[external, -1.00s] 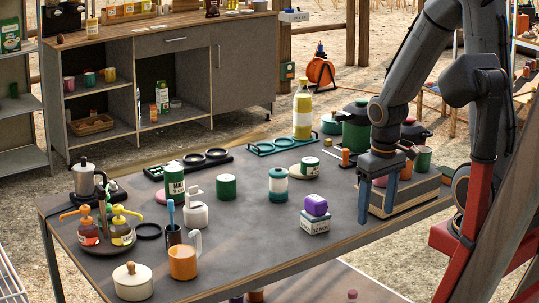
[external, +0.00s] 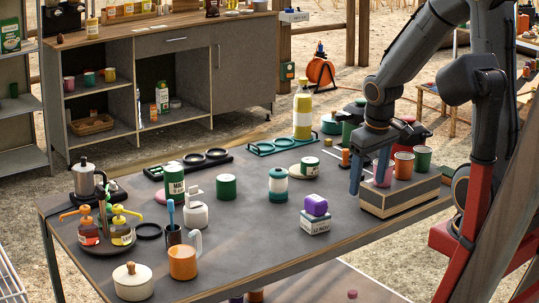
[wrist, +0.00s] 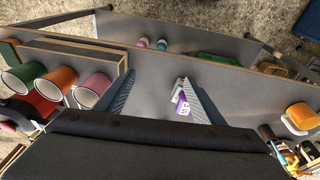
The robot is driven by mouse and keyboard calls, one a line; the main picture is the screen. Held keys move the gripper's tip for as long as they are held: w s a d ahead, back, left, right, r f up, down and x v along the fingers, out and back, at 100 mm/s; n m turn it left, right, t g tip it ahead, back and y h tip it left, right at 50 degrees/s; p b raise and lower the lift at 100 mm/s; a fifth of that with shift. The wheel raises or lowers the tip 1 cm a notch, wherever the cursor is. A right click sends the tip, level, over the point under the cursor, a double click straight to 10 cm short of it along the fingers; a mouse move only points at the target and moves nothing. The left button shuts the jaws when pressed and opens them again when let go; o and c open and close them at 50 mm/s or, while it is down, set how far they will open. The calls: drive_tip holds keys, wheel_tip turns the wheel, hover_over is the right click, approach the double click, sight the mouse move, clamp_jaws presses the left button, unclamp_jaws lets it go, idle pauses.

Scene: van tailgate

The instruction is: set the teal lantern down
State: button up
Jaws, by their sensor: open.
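A small cylinder with a teal top, white middle and teal foot (external: 278,185) stands upright on the grey table; it looks like the teal lantern. My gripper (external: 369,178) is above the right part of the table, to the right of this cylinder and apart from it. Its two blue fingers are spread with nothing held between them. I cannot make out the lantern in the wrist view.
Pink, orange (external: 403,166) and green (external: 422,158) cups stand on a wooden-edged box (external: 400,197) beside my gripper. A yellow bottle (external: 302,112) stands behind. The table's front right is clear.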

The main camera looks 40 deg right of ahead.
drive_tip(key=w+d+r+n+t+y+b, duration=0.2)
drive_tip(key=w+t, duration=0.6)
drive_tip(key=w, duration=1.9)
drive_tip(key=w+a+n+y, duration=0.1)
drive_tip(key=a+n+y, duration=0.1)
drive_tip(key=w+a+f+n+y, duration=0.1)
drive_tip(key=w+a+n+y, duration=0.1)
drive_tip(key=y, duration=0.1)
drive_tip(key=w+a+f+n+y, duration=0.1)
drive_tip(key=w+a+n+y, duration=0.1)
drive_tip(key=a+y, duration=0.1)
drive_tip(key=shift+g, duration=0.4)
hover_over(274, 183)
drive_tip(key=w+d, duration=0.1)
drive_tip(key=w, duration=0.1)
drive_tip(key=shift+y, duration=0.4)
drive_tip(key=f, duration=0.4)
drive_tip(key=shift+s+d+f, duration=0.1)
drive_tip(key=shift+s+d, duration=0.05)
drive_tip(key=shift+d, duration=0.05)
drive_tip(key=shift+f+p, duration=0.4)
drive_tip(key=shift+f, duration=2.2)
wheel_tip(274, 183, down, 2)
drive_tip(key=shift+f, duration=0.15)
drive_tip(key=shift+p+x, duration=0.4)
drive_tip(key=shift+x, duration=0.7)
drive_tip(key=shift+w+a+f, duration=0.25)
drive_tip(key=shift+f, duration=0.1)
drive_tip(key=c, duration=1.3)
